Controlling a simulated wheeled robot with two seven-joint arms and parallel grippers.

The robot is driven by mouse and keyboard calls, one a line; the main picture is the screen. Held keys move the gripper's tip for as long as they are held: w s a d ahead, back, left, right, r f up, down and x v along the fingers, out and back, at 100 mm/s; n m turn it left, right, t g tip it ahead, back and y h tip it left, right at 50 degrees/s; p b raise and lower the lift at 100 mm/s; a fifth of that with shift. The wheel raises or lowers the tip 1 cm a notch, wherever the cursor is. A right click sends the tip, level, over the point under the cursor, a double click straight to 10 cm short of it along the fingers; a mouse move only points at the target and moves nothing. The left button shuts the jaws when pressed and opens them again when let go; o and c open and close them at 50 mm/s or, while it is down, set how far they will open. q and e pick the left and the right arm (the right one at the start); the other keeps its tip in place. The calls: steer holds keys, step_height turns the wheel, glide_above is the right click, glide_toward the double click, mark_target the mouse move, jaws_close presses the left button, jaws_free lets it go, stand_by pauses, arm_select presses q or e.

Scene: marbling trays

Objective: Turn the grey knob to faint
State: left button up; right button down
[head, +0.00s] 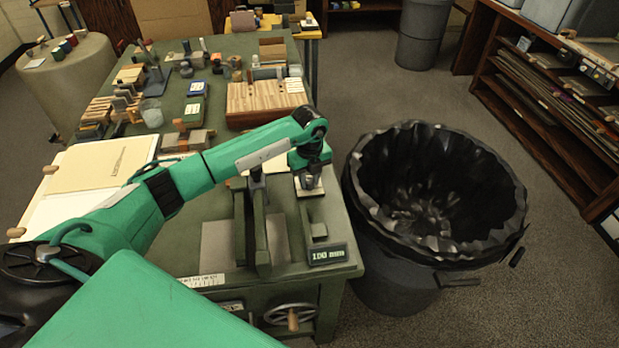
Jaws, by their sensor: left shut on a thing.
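My left arm reaches across the green bench, and my left gripper (310,181) points down at its right edge, beside the press-like frame. The gripper is shut on a small grey thing, which seems to be the grey knob; the fingers cover most of it. A small pale plate (313,193) shows around the fingertips. Its markings, including any faint mark, are too small to read, and I cannot tell where the knob points. My right gripper is out of view.
A green upright frame (241,230) stands just left of the gripper. A display (327,254) reading 100 mm and a handwheel (290,314) are at the bench front. A black-lined bin (440,262) stands close on the right. Tools and blocks crowd the bench's far part.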

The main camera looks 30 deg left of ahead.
mark_target(309, 181)
arm_select(q)
steer(key=shift+w+r, duration=0.1)
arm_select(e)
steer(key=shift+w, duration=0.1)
arm_select(q)
steer(key=o, duration=1)
step_height(309, 181, up, 14)
steer(key=shift+f+b, duration=0.15)
steer(key=shift+b, duration=0.7)
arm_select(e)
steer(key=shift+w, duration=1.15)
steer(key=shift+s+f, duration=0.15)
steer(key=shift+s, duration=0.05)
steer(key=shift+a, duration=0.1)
